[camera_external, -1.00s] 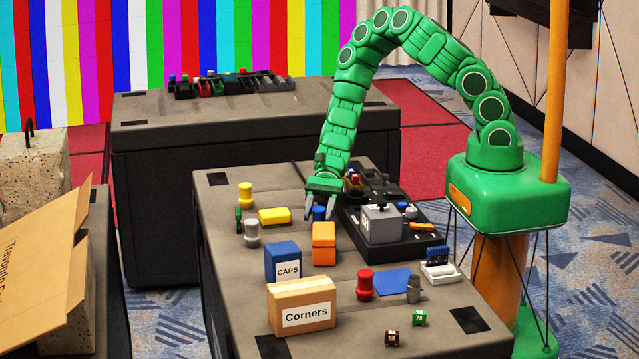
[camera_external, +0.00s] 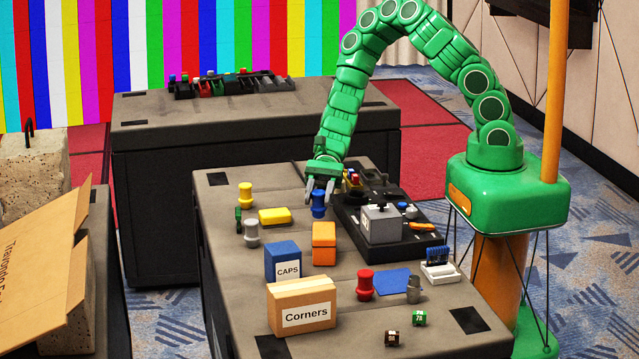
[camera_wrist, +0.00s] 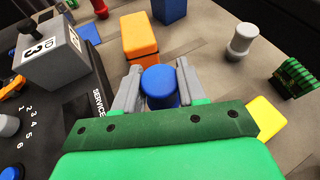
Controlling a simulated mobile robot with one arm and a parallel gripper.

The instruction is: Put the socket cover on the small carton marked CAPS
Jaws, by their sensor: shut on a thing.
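The small blue carton marked CAPS (camera_external: 283,262) stands upright behind the Corners carton; a blue block at the top of the wrist view (camera_wrist: 171,9) looks like it. My gripper (camera_external: 320,190) is shut on a blue spool-shaped piece (camera_external: 319,208), which I take to be the socket cover. In the wrist view its round blue top (camera_wrist: 160,84) sits between the two grey fingers. It is upright, near the black panel's left edge, and looks slightly raised; its gap to the table is hard to tell. The carton is nearer the external camera, down and left.
An orange block (camera_external: 324,243) stands between my gripper and the carton side. A yellow block (camera_external: 274,216), grey spool (camera_external: 251,233) and yellow spool (camera_external: 245,195) are to the left. The black panel with its grey box (camera_external: 381,223) is right. The Corners carton (camera_external: 302,304) is in front.

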